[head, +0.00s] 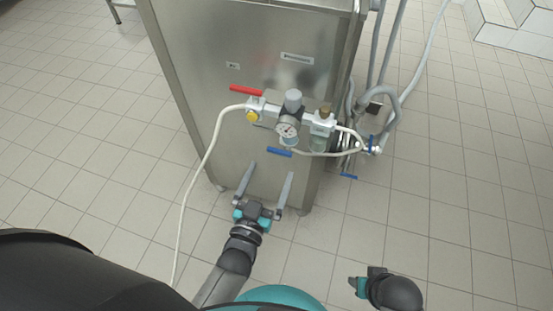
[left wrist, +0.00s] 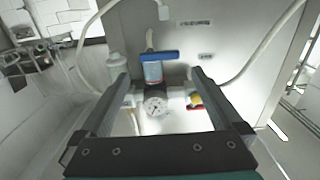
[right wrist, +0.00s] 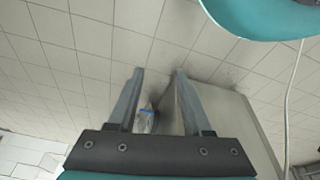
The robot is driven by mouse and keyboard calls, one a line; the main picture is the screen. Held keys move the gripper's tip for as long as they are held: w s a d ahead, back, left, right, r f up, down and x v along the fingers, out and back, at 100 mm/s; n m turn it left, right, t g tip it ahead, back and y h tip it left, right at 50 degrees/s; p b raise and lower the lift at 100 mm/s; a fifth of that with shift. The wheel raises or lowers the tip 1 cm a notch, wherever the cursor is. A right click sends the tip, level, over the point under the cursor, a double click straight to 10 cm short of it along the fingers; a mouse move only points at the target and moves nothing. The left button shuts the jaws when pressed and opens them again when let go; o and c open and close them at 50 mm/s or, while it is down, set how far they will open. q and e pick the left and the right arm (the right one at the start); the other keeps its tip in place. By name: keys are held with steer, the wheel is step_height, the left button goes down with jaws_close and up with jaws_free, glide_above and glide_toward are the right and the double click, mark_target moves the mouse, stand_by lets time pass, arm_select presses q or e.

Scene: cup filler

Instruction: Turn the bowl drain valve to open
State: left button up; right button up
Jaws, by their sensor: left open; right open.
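The bowl drain valve has a blue lever handle (head: 279,152) under the filter bowl, below a round pressure gauge (head: 287,129) on the steel cabinet's front. In the left wrist view its blue lever (left wrist: 158,56) lies crosswise at the end of the blue-tinted bowl (left wrist: 153,73), between and beyond my fingers. My left gripper (head: 271,170) is open and empty, just below the lever in the head view and apart from it. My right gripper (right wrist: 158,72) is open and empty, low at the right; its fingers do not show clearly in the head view.
A red lever (head: 246,90) sits at the upper left of the air line. Other blue handles (head: 348,176) and pipes (head: 388,100) are at the cabinet's right side. A white hose (head: 196,190) hangs at the left. The tiled floor (head: 430,200) is clear at the right.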

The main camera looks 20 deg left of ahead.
mark_target(279, 152)
arm_select(q)
steer(key=w+b, duration=0.1)
steer(key=w, duration=0.3)
steer(key=shift+w+d, duration=0.1)
steer(key=shift+w, duration=0.8)
arm_select(e)
steer(key=shift+t, duration=0.3)
steer(key=shift+w+r, duration=0.25)
steer(key=shift+r, duration=0.35)
steer(key=shift+w+r, duration=0.3)
steer(key=shift+r, duration=0.35)
steer(key=shift+w+r, duration=0.25)
steer(key=shift+r, duration=0.35)
arm_select(q)
steer(key=shift+c, duration=0.2)
steer(key=c, duration=1.1)
